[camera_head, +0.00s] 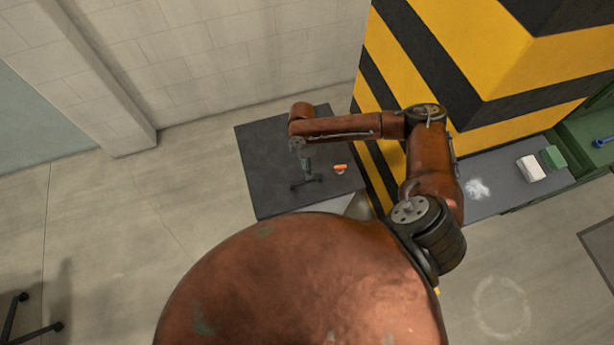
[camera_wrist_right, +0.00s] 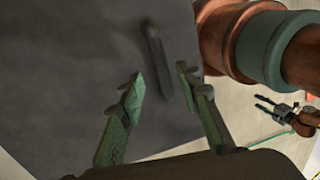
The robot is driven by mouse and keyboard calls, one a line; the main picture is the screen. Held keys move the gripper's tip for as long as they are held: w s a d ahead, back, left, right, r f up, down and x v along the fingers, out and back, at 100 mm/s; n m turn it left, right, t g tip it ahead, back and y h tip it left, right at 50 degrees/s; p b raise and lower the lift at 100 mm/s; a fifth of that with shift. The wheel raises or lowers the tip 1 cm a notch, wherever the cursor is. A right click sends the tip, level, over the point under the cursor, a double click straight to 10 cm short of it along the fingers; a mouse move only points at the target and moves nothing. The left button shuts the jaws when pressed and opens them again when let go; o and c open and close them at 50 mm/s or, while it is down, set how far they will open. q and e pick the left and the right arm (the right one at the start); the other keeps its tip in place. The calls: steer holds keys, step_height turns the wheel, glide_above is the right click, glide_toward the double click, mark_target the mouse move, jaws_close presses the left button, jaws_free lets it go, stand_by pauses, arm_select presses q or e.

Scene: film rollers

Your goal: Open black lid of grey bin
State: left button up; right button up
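The black lid (camera_head: 262,160) shows as a flat dark square in the head view, lying closed as far as I can tell. The grey bin's walls are not clearly visible beneath it. In the right wrist view the lid (camera_wrist_right: 60,75) fills much of the picture, with a long raised dark handle (camera_wrist_right: 154,55). My right gripper (camera_head: 306,183) is over the lid. Its two green fingers (camera_wrist_right: 160,78) are apart, and the handle appears between their tips in the wrist view. I cannot tell whether they touch it. My left gripper is not in the head view.
A yellow-and-black striped block (camera_head: 470,45) stands close to the right of the lid. A small orange item (camera_head: 340,169) shows by the lid's right side. A grey surface (camera_head: 500,170) with a white box (camera_head: 531,168) lies further right. Open floor (camera_head: 150,220) is at left.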

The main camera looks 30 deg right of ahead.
steer(key=shift+s+a+f, duration=0.1)
steer(key=shift+s+f, duration=0.05)
steer(key=shift+f, duration=0.7)
steer(key=shift+s+a+f, duration=0.1)
steer(key=shift+s+f, duration=0.1)
steer(key=shift+f, duration=0.65)
steer(key=shift+s+f, duration=0.15)
steer(key=shift+f, duration=0.7)
steer(key=shift+c, duration=0.7)
jaws_close()
